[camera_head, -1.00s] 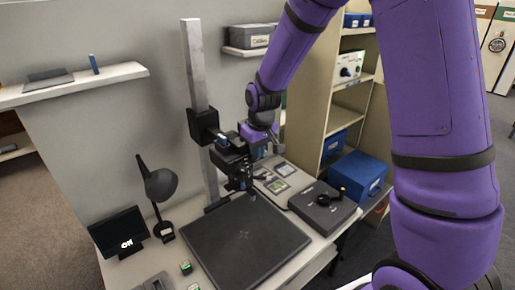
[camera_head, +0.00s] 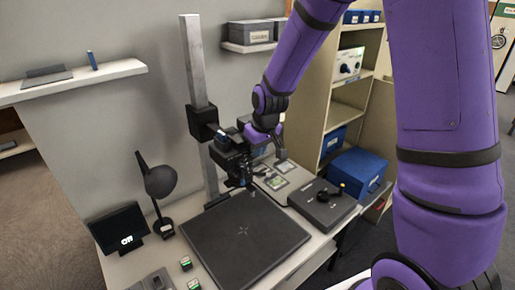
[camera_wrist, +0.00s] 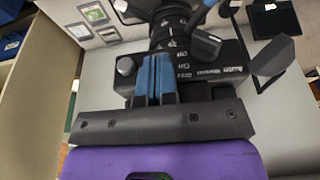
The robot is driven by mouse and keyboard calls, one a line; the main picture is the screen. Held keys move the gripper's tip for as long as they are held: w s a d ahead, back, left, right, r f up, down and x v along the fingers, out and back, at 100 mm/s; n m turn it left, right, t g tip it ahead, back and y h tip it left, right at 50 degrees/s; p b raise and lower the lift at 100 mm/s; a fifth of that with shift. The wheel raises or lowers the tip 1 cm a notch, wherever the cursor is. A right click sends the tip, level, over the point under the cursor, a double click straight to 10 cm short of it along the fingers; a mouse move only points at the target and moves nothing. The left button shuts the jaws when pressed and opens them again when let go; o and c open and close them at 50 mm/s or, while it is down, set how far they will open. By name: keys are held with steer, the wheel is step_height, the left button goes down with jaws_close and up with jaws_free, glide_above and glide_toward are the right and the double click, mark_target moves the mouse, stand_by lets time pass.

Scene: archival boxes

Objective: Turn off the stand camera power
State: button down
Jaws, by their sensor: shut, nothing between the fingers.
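The stand camera (camera_head: 232,162) is a black body on a carriage on the upright grey column, above the dark baseboard (camera_head: 215,236). In the wrist view its body (camera_wrist: 215,62) fills the middle, with printed white labels and a dark lever. My gripper (camera_wrist: 155,78) has its blue fingers together and empty, in front of the camera's labelled face. I cannot tell whether they touch it. In the head view my purple wrist is beside the camera's right side and the fingertips are hard to make out. A small monitor (camera_head: 120,229) at the left of the table reads "Off".
A black lamp (camera_head: 161,182) stands left of the column. A grey control box with a dark knob (camera_head: 322,204) and flat cards (camera_head: 277,182) lie to the right. Shelving with blue boxes (camera_head: 357,172) stands behind. The baseboard is clear.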

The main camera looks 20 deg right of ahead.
steer(key=shift+s+f, duration=0.15)
steer(key=shift+f, duration=0.05)
steer(key=shift+s+d+f, duration=0.2)
steer(key=shift+s+f, duration=0.25)
steer(key=shift+f, duration=0.2)
steer(key=shift+r, duration=0.15)
steer(key=shift+r, duration=0.65)
